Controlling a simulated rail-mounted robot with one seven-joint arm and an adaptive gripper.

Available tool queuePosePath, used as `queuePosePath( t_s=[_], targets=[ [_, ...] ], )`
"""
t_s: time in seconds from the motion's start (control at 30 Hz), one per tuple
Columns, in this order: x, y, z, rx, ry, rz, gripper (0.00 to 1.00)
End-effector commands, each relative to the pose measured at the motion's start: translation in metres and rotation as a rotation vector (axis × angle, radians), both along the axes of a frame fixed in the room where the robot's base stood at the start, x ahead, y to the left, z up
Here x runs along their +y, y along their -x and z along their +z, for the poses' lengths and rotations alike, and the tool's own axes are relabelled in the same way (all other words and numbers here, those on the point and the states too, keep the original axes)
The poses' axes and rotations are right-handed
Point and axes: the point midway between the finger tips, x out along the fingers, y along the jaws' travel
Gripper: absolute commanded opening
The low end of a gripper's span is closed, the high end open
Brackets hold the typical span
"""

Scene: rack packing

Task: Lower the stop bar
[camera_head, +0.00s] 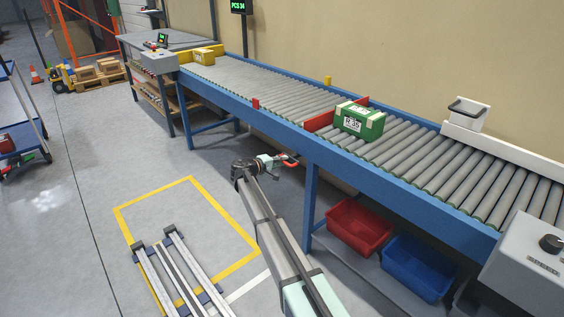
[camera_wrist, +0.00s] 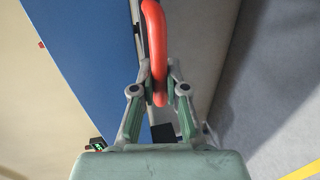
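The red stop bar (camera_head: 320,121) stands up across the rollers of the conveyor, just left of a green box (camera_head: 360,121). A red loop handle (camera_head: 290,160) sticks out at the near side of the conveyor, below its blue rail. My gripper (camera_head: 279,160) is at this handle. In the wrist view the handle (camera_wrist: 155,45) runs down between the two fingers of my gripper (camera_wrist: 159,72), which close in on it from both sides. The link between handle and stop bar is hidden.
The blue conveyor rail (camera_head: 390,183) runs above my gripper, with a leg (camera_head: 310,195) to its right. Red (camera_head: 360,226) and blue (camera_head: 418,267) bins sit beneath. A grey control box (camera_head: 525,265) stands front right.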

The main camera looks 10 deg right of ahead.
Motion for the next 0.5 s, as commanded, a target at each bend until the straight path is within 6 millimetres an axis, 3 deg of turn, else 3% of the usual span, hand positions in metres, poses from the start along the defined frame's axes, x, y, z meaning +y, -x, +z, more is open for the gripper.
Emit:
queuePosePath(
  t_s=[0.23,0.5],
  targets=[
    [0.0,0.0,-0.006,0.0,0.0,0.0,0.0],
    [0.0,0.0,-0.058,0.002,0.0,-0.001,0.0]
  ],
)
